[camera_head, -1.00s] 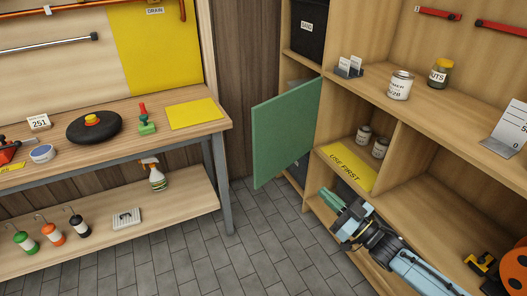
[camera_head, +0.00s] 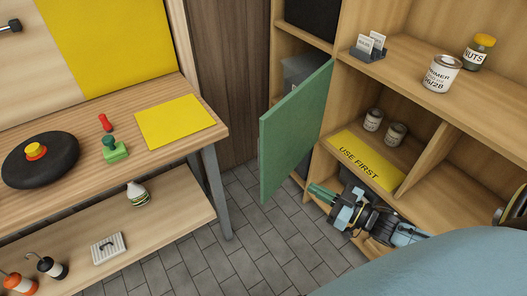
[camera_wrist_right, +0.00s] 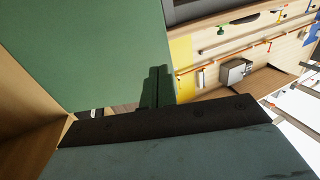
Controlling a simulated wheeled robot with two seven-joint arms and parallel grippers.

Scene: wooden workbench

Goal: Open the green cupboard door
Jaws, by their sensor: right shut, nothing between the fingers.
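The green cupboard door (camera_head: 293,132) stands part open at the left end of the shelf unit, its free edge swung out over the floor. It fills the upper left of the right wrist view (camera_wrist_right: 90,50). My right gripper (camera_head: 320,193) is low in front of the unit, just right of the door's lower part. Its green fingers are together with nothing between them; they also show in the right wrist view (camera_wrist_right: 156,88), close beside the door's edge. I cannot tell whether they touch the door. My left gripper is out of view.
The shelf unit holds a yellow USE FIRST mat (camera_head: 366,160), small tins (camera_head: 395,134), a larger tin (camera_head: 441,73) and a nuts jar (camera_head: 479,52). A grey box (camera_head: 303,70) sits behind the door. The workbench (camera_head: 85,118) stands left; tiled floor (camera_head: 243,232) is clear between.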

